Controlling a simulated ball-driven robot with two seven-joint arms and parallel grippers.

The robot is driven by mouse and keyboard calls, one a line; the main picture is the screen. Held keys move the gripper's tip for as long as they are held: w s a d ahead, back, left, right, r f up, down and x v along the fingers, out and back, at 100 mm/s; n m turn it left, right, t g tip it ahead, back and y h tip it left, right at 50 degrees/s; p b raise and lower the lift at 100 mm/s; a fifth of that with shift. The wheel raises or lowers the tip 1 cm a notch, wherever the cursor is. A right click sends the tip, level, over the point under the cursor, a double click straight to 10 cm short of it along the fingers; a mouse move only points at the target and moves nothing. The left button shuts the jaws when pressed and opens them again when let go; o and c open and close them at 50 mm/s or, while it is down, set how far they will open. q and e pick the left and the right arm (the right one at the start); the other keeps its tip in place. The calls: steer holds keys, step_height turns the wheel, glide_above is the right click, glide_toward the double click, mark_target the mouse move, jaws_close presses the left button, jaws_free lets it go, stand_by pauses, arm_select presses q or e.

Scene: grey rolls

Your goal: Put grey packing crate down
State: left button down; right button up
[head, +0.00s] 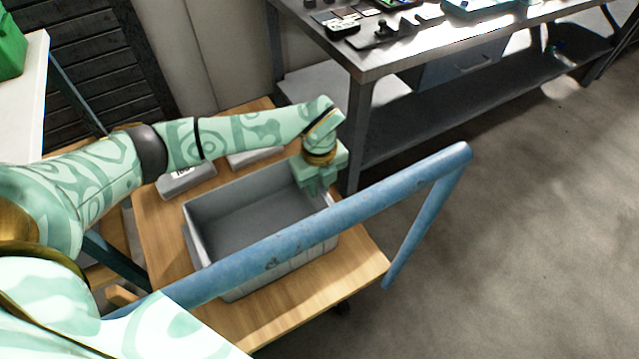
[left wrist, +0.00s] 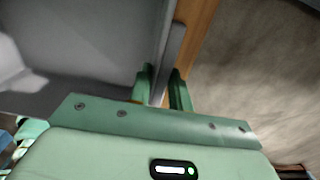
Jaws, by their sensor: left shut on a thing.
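The grey packing crate (head: 222,207) is an open, empty-looking bin on the wooden top of a cart (head: 160,241). It looks upright, and I cannot tell whether its base touches the wood. My left gripper (head: 318,192) is at the crate's right far corner, pointing down, shut on its rim. In the left wrist view the two green fingers (left wrist: 162,92) straddle the crate's grey wall (left wrist: 174,55). The cart's blue handle bar crosses in front of the crate and hides part of its near side. My right gripper is not in view.
The blue handle (head: 430,178) rises at the cart's near right side. Grey boxes (head: 187,181) lie behind the crate. A metal workbench (head: 425,55) stands behind at the right. A white table (head: 22,100) is at the left. The floor (head: 520,230) at the right is clear.

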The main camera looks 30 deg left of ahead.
arm_select(q)
steer(key=c, duration=1.3)
jaws_free()
steer(key=shift+f, duration=0.1)
step_height(320, 180, up, 6)
steer(key=p, duration=0.3)
steer(key=shift+w+f, duration=0.1)
step_height(320, 180, up, 6)
steer(key=p, duration=0.2)
steer(key=shift+r+p, duration=0.25)
steer(key=shift+p, duration=0.15)
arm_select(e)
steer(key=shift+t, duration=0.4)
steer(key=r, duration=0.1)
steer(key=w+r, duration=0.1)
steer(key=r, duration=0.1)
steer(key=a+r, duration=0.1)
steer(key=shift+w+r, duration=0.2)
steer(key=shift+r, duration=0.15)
